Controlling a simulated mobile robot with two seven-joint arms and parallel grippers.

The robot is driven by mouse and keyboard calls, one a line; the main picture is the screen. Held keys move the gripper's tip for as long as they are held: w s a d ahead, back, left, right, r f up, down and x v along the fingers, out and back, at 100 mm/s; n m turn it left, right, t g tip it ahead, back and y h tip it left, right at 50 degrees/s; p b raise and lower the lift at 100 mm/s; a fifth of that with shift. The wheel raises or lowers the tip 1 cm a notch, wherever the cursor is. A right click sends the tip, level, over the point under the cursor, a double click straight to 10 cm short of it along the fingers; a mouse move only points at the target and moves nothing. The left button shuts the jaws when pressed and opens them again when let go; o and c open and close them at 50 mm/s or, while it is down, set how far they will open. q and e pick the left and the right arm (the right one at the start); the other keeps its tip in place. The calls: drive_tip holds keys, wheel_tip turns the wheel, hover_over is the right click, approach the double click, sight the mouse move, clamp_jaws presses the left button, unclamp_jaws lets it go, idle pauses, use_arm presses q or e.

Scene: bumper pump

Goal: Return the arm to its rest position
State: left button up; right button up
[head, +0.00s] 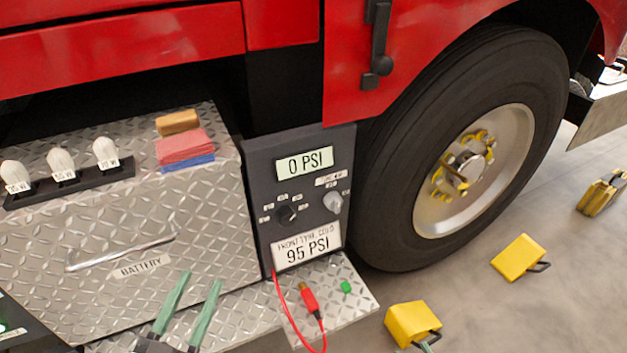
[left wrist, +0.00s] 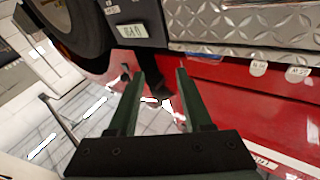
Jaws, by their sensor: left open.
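My left gripper (head: 203,280) is in the lower left of the head view, in front of the diamond-plate battery box (head: 40,255). Its two green fingers are apart with nothing between them. They point up toward the box's front, below its handle (head: 120,252). The left wrist view shows the same open fingers (left wrist: 160,72), with the red truck body (left wrist: 240,95) beyond. A small grey-green tip at the head view's bottom edge, by a yellow chock (head: 408,323), looks like a finger of my right gripper; the rest is out of frame.
A pump panel (head: 258,180) reads 0 PSI above a 95 PSI sign. A red-tipped hose (head: 308,299) and a green cap (head: 346,287) are on the step (head: 355,305). The tire (head: 395,200) stands right. Another yellow chock (head: 517,257) lies on open floor.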

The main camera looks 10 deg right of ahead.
use_arm(q)
drive_tip(key=s+a+f+n+g+y+p, duration=0.3)
drive_tip(key=s+f+g+p, duration=0.4)
drive_tip(key=p, duration=1.1)
drive_tip(key=s+g+y, duration=0.1)
drive_tip(key=s+g, duration=0.1)
drive_tip(key=shift+s+f+n+g+p, duration=0.25)
drive_tip(key=shift+n+g+p, duration=0.15)
use_arm(e)
drive_tip(key=s+a+r+g, duration=0.2)
drive_tip(key=a+r+g, duration=0.1)
drive_tip(key=r, duration=0.5)
drive_tip(key=s+a+r+g, duration=0.2)
drive_tip(key=a+r, duration=0.2)
drive_tip(key=r, duration=0.5)
drive_tip(key=shift+s+a+g, duration=0.15)
drive_tip(key=shift+a+g, duration=0.05)
drive_tip(key=shift+g, duration=0.2)
